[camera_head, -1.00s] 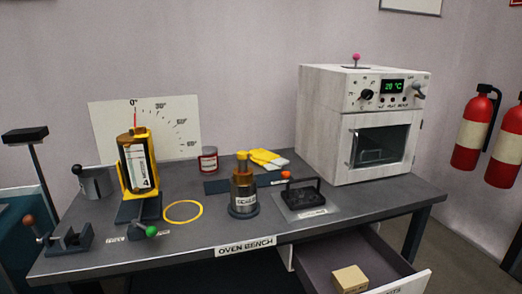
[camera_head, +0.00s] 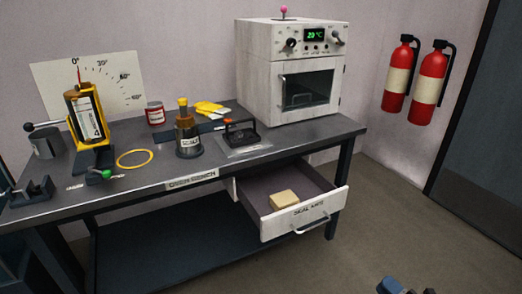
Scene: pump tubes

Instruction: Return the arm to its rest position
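A small part of my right arm's end, blue and dark grey, shows at the bottom edge right of centre, with my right gripper (camera_head: 404,289) mostly cut off by the frame. It is over the floor, to the right of and in front of the open drawer, apart from the bench. Whether its fingers are open or shut cannot be seen. My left gripper is not in view.
The oven bench (camera_head: 210,168) holds a white oven (camera_head: 262,80), a yellow tilting stand (camera_head: 88,120), a brass-topped cylinder (camera_head: 187,138) and a yellow ring (camera_head: 135,158). The drawer (camera_head: 305,212) stands open with a tan block (camera_head: 284,199) inside. Floor at right is clear.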

